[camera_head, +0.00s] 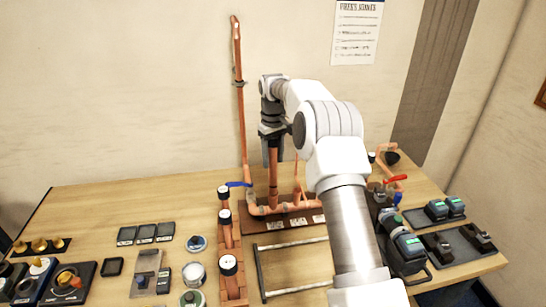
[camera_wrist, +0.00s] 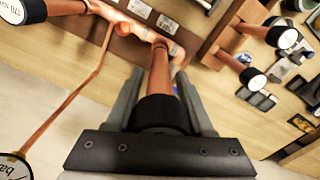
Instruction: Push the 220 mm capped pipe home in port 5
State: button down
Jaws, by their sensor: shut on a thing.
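My gripper (camera_head: 271,148) is shut on a copper pipe (camera_head: 273,183), which stands about upright over the copper manifold (camera_head: 290,208). In the wrist view the pipe (camera_wrist: 159,70) runs from its dark cap (camera_wrist: 160,112) between the fingers (camera_wrist: 158,92) away to the manifold. The pipe's lower end meets the manifold at a fitting. I cannot tell how deep it sits, nor read the port number. The manifold lies on a dark wooden base (camera_head: 268,229) with white labels.
A tall copper riser (camera_head: 239,90) stands at the left of the manifold, near a blue-handled valve (camera_head: 238,184). A wooden rack (camera_head: 231,262) holds several capped pipes. A metal frame (camera_head: 262,275) lies in front. Power tools (camera_head: 408,245) and a red-handled valve (camera_head: 395,179) are at right.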

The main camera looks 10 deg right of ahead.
aim_at(273, 148)
jog(key=shift+f, duration=1.95)
dwell(2.7)
jog(key=shift+c, duration=1)
grip_release()
jog(key=shift+o, duration=1)
jog(key=shift+r, duration=0.15)
jog(key=shift+r+p, duration=1.05)
jog(key=shift+r, duration=2.4)
